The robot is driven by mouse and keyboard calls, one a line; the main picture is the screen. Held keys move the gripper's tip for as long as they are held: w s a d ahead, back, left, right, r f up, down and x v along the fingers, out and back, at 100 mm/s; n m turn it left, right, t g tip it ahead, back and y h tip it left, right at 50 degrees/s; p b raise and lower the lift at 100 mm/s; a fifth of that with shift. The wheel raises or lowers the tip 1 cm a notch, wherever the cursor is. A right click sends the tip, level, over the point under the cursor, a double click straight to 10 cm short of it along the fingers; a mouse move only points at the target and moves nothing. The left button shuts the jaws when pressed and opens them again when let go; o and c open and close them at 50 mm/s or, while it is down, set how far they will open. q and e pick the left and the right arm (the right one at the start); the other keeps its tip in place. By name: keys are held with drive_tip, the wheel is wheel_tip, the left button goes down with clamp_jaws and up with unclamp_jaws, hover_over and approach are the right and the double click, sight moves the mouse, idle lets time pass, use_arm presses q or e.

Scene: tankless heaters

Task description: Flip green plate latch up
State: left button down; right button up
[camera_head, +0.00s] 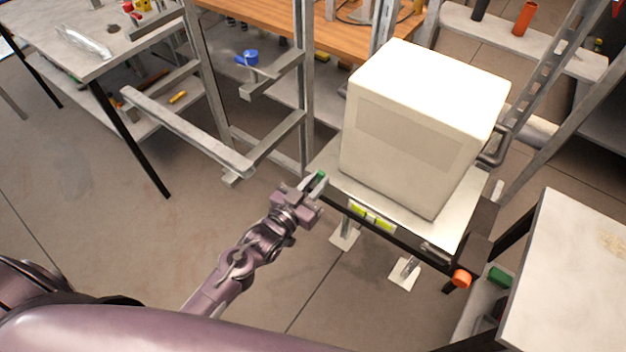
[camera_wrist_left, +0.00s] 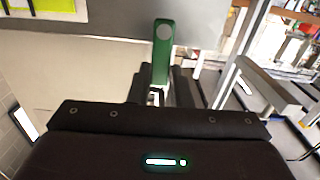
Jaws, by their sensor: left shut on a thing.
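The green plate latch (camera_head: 317,181) is at the left front corner of the metal plate that carries the white box. In the left wrist view the green latch (camera_wrist_left: 162,50) stands upright in the picture, with a round grey spot near its top end. My left gripper (camera_head: 308,193) is at the latch, and its fingers (camera_wrist_left: 158,88) are shut on the latch's lower part. The fingers hide that lower part. My right gripper is not in view.
The white box (camera_head: 415,125) stands on the metal plate (camera_head: 455,222). Yellow-green labels (camera_head: 372,217) and an orange knob (camera_head: 461,278) are on the plate's front side. A metal frame (camera_head: 190,130) stands to the left. The floor in front is clear.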

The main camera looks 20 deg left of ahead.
use_arm(q)
drive_tip(key=shift+d+m, duration=0.1)
drive_tip(key=shift+m, duration=0.2)
idle(0.4)
drive_tip(key=c, duration=1.3)
unclamp_jaws()
drive_tip(key=b+v, duration=0.2)
drive_tip(key=v, duration=0.5)
drive_tip(key=shift+s, duration=0.4)
